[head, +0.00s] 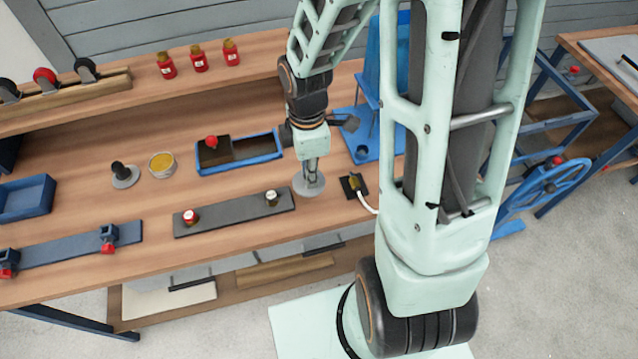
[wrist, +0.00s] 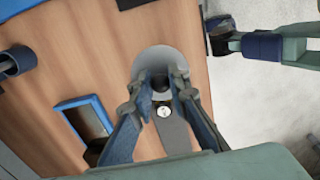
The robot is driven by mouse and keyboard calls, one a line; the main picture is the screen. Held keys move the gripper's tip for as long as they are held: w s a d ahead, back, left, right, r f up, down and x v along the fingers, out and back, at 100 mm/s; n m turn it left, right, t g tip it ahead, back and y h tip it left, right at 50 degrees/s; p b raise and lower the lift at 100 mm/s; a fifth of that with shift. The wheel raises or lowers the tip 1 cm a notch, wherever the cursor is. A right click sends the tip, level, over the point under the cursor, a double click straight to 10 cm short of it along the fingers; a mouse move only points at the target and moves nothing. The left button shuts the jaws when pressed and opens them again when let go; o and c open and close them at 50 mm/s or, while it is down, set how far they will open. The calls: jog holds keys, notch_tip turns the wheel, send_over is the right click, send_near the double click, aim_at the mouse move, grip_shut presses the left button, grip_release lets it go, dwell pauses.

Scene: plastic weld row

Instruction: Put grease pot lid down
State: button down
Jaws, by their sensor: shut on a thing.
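The grease pot lid (head: 309,185) is a round, light grey disc with a dark knob. In the head view it is below my gripper (head: 311,168), at the right end of a grey strip. In the wrist view the lid (wrist: 158,59) is flat beyond the fingertips, and my gripper (wrist: 162,88) is shut on its dark knob. I cannot tell whether the lid touches the bench or hangs just above it. The open grease pot (head: 161,165), with yellow grease inside, stands further left on the bench.
The grey strip (head: 235,213) carries a red-capped and a white-capped piece. A blue tray (head: 240,166) lies behind it. A black knob on a round base (head: 124,176) stands left of the pot. A small black block with a cable (head: 354,185) sits right of the lid. Bare wood (head: 75,205) lies left.

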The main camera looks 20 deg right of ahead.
aim_at(319, 181)
jog(key=d+f+b, duration=0.1)
jog(key=w+f+b, duration=0.1)
jog(key=f, duration=0.1)
jog(key=w+d+f+b, duration=0.1)
jog(key=f, duration=0.1)
jog(key=shift+w+d, duration=0.2)
jog(key=shift+d, duration=0.1)
jog(key=shift+w+d+f+b, duration=0.1)
jog(key=shift+f+b, duration=0.6)
jog(key=shift+f, duration=0.15)
jog(key=shift+w+d+f+b, duration=0.1)
jog(key=shift+f+b, duration=0.6)
jog(key=shift+f, duration=0.1)
jog(key=shift+f, duration=0.2)
jog(key=c, duration=1.8)
grip_release()
jog(key=shift+c, duration=0.2)
notch_tip(319, 181, up, 12)
jog(key=p, duration=0.1)
jog(key=shift+r+p, duration=0.25)
jog(key=shift+p, duration=0.1)
